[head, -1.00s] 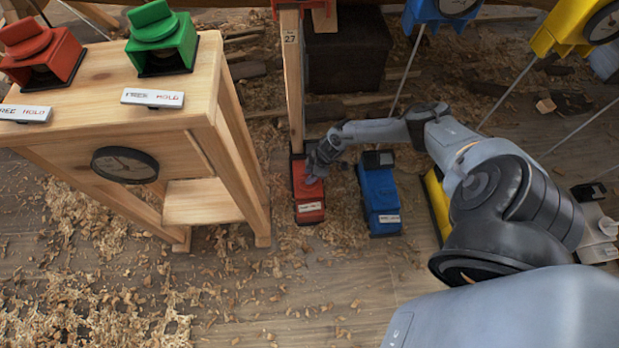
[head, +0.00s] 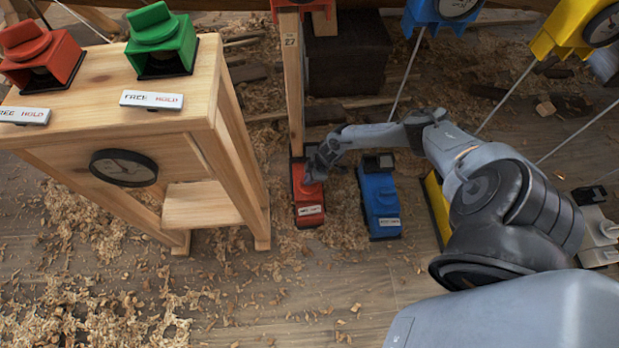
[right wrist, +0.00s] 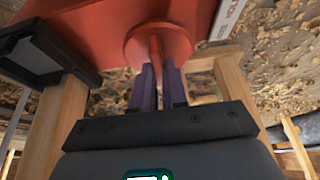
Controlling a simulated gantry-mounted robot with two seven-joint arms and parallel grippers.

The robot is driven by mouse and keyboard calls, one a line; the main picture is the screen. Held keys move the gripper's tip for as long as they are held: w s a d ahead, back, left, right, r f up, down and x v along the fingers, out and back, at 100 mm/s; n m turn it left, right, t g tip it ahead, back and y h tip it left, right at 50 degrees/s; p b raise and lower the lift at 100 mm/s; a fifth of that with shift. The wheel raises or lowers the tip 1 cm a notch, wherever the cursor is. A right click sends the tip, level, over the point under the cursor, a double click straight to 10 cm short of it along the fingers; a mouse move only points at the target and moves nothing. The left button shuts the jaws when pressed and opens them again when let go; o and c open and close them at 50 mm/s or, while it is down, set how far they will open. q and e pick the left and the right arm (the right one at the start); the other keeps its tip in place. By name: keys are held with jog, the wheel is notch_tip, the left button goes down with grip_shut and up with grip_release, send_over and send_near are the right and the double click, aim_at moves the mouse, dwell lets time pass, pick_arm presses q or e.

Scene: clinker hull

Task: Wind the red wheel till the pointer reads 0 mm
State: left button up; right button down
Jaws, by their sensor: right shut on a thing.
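The red unit (head: 309,213) stands on the floor at the foot of a wooden post, with a white label on its near end. My right gripper (head: 310,173) is at its upper part and hides the wheel there. In the right wrist view, the round red wheel (right wrist: 170,38) sits on the red body (right wrist: 95,35). The dark fingers of my right gripper (right wrist: 158,88) are shut on the wheel's raised grip. No pointer or millimetre scale can be read in either view. My left gripper is not in view.
A blue unit (head: 379,200) stands close to the right of the red one, then a yellow one (head: 437,205). A wooden stand (head: 205,95) on the left carries red and green units and a round dial (head: 124,168). Shavings cover the floor.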

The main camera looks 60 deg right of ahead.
jog(key=shift+s+r+m+p, duration=0.15)
jog(key=shift+m+p, duration=0.15)
jog(key=shift+p, duration=0.2)
jog(key=m+p, duration=0.2)
jog(key=m+h+p, duration=0.1)
jog(key=p, duration=0.1)
jog(key=m+h+p, duration=0.1)
jog(key=m+p, duration=0.1)
jog(key=shift+a+m+t+p, duration=0.3)
jog(key=shift+t, duration=0.1)
jog(key=shift+m+h+p, duration=0.4)
jog(key=shift+m+p, duration=0.2)
jog(key=shift+m, duration=0.3)
jog(key=m+h+p, duration=0.1)
jog(key=m, duration=0.1)
jog(key=shift+a+m, duration=0.1)
jog(key=shift+m, duration=0.2)
jog(key=shift+m+g+h+p, duration=0.3)
jog(key=shift+m+h+p, duration=0.2)
jog(key=shift+m, duration=1.2)
jog(key=shift+f, duration=0.2)
jog(key=c, duration=1.2)
grip_release()
